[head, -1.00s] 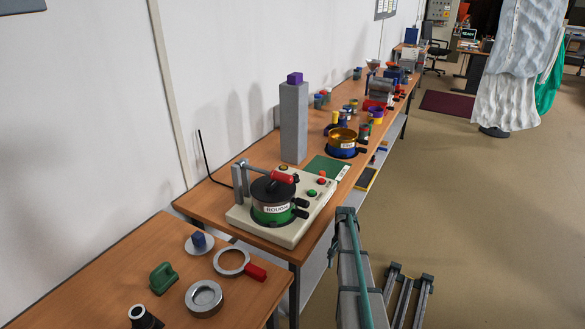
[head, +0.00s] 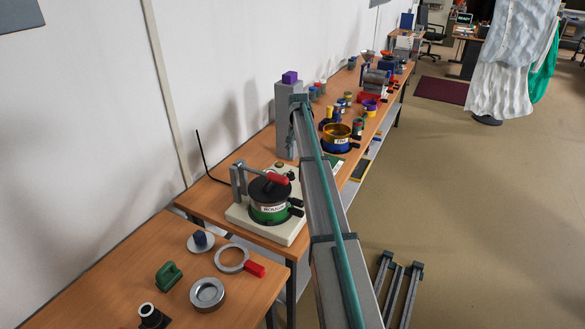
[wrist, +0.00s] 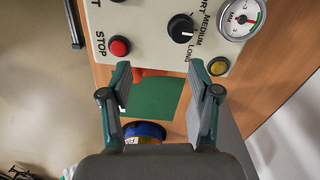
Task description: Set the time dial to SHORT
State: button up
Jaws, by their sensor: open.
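The time dial (wrist: 181,28) is a black round knob with a white pointer mark, on a cream panel in the wrist view. MEDIUM and LONG are printed beside it, with a cut-off word ending in RT. The white mark faces the lettering side, near MEDIUM and LONG; I cannot tell exactly which. My gripper (wrist: 160,78) is open and empty, its fingertips below the dial in the picture and apart from it. In the head view the cream machine (head: 240,214) carries a green pot labelled ROUGH (head: 268,212); my arm covers its right side, and the dial and gripper are hidden.
A red STOP button (wrist: 119,46), a yellow button (wrist: 218,66) and a gauge (wrist: 240,16) surround the dial. A green mat (wrist: 155,98) and a blue-rimmed pot (wrist: 145,131) lie beyond the panel. A grey pillar (head: 285,125) stands behind the machine.

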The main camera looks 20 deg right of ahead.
aim_at(291, 173)
jog(key=a+f+p, duration=0.1)
jog(key=f, duration=0.2)
jog(key=w+f+p, duration=0.1)
jog(key=f, duration=0.2)
jog(key=a+f+p, duration=0.1)
jog(key=f, duration=0.2)
jog(key=shift+w+a, duration=0.35)
jog(key=shift+c, duration=0.2)
jog(key=c, duration=1.1)
